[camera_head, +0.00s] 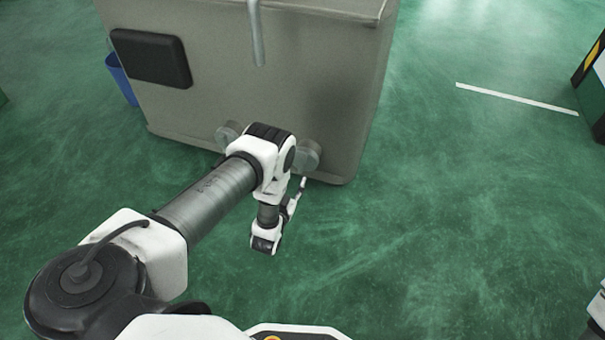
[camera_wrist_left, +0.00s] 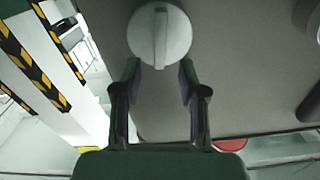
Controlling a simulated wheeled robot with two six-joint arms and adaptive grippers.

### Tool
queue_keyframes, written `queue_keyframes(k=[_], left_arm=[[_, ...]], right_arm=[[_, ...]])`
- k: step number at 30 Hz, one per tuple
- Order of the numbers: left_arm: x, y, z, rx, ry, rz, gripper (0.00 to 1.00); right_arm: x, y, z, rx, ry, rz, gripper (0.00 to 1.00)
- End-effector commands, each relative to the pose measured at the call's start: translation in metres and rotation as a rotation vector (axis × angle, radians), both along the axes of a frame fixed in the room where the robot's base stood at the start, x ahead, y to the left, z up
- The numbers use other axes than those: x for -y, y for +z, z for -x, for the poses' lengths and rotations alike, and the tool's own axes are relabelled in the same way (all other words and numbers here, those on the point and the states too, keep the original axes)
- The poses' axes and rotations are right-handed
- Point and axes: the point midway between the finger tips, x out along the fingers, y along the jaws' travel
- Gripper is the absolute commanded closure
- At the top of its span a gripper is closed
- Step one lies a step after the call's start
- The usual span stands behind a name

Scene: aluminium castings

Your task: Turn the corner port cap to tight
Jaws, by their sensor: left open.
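The corner port cap (camera_head: 306,155) is a round grey disc low on the front of the large grey-beige casting (camera_head: 290,75), near its right corner. In the left wrist view the cap (camera_wrist_left: 172,38) shows a raised straight grip bar across its face, upright in the picture. My left gripper (camera_wrist_left: 160,70) is open, with its two fingertips at the cap's lower edge, one on each side. I cannot tell whether they touch it. In the head view the left gripper (camera_head: 299,190) is small, just below the cap, and my arm covers part of the casting.
A second round cap (camera_head: 228,134) is left on the same face, partly behind my arm. A black pad (camera_head: 150,58) and a metal pipe (camera_head: 256,35) are higher up. A blue bin (camera_head: 121,80) stands behind at left.

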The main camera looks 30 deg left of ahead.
Motion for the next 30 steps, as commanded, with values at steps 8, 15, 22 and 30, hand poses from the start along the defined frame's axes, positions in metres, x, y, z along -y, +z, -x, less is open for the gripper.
queue_keyframes(k=[8,15,22,30], left_arm=[[-0.012,-0.003,-0.050,0.001,-0.001,0.001,0.58],[-0.014,0.000,-0.059,-0.003,0.000,0.002,0.58],[-0.014,0.000,-0.059,-0.003,0.000,0.002,1.00],[-0.014,0.000,-0.059,-0.004,-0.001,-0.004,1.00]], right_arm=[[0.001,-0.029,-0.001,0.003,-0.006,0.001,0.60],[0.001,-0.030,-0.002,0.004,-0.007,0.001,0.60],[0.001,-0.030,-0.002,0.004,-0.007,0.001,0.60],[0.001,-0.029,-0.001,0.004,-0.007,0.001,0.60]])
